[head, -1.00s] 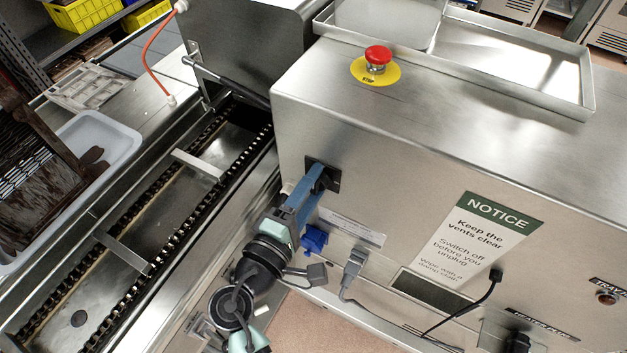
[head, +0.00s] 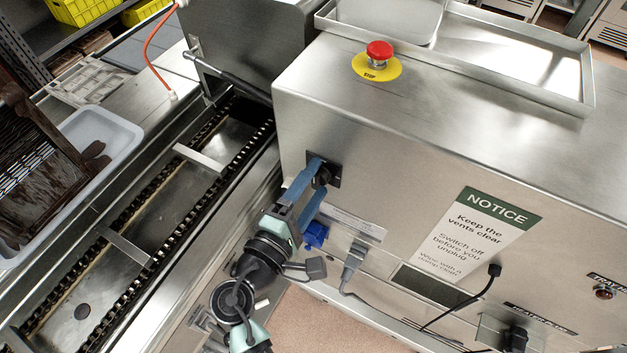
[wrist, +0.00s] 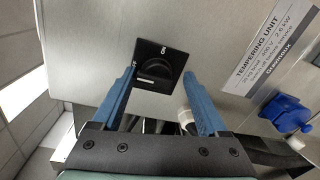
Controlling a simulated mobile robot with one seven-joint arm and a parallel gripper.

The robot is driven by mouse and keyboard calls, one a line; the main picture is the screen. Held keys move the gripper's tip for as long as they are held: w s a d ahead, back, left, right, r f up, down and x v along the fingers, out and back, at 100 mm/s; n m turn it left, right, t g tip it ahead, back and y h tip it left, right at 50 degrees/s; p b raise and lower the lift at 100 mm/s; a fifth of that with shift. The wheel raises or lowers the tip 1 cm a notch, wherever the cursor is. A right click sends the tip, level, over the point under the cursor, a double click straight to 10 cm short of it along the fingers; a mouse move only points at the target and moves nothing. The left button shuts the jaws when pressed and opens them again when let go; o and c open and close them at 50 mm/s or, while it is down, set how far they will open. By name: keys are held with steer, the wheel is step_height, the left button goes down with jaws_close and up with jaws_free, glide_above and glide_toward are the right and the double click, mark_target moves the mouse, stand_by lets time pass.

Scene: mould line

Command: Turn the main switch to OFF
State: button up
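The main switch is a black square plate with a round black knob (wrist: 155,72) in the wrist view. "ON" reads at the plate's upper right, and a small pale mark shows on its left side. I cannot tell for sure where the knob points. In the head view the switch (head: 331,172) sits on the steel cabinet's front. My gripper (wrist: 158,77) has its two blue fingers apart, one on each side of the knob, with a gap visible around it. The gripper also shows in the head view (head: 318,178), close to the switch, holding nothing.
A blue connector (head: 315,235) and a grey plug with cable (head: 353,262) sit below the switch. A red emergency stop (head: 379,51) is on the cabinet top. A NOTICE sign (head: 476,232) is at the right. A chain conveyor (head: 150,215) runs along the left.

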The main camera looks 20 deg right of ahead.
steer(key=b+v, duration=0.4)
steer(key=v, duration=0.9)
steer(key=shift+w, duration=0.1)
